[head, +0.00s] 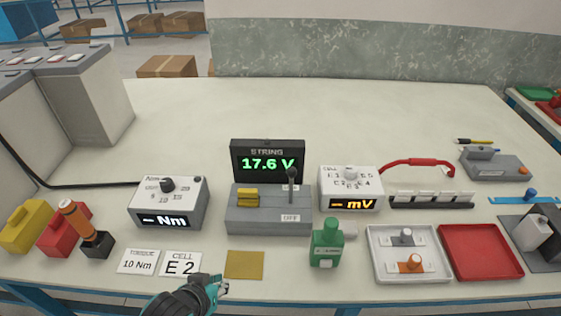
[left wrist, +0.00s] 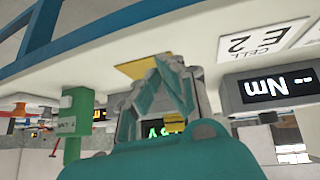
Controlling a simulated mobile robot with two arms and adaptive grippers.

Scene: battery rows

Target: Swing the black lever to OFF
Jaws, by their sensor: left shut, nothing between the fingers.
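The black lever (head: 291,184) stands roughly upright on the right part of a grey switch box (head: 262,222). An OFF label (head: 291,218) is on the box's front, below the lever. A yellow block (head: 247,198) sits on the box's left part; it also shows in the left wrist view (left wrist: 175,122), partly behind my fingers. My left gripper (head: 222,286) is shut and empty near the table's front edge, in front of the box and apart from the lever. In the upside-down left wrist view, its fingers (left wrist: 172,66) close together; I cannot make out the lever there. My right gripper is not in view.
Behind the box a display (head: 267,162) reads 17.6 V. A torque meter (head: 168,203) stands left, an mV meter (head: 350,189) right. A green bottle (head: 326,244) stands at the box's front right.

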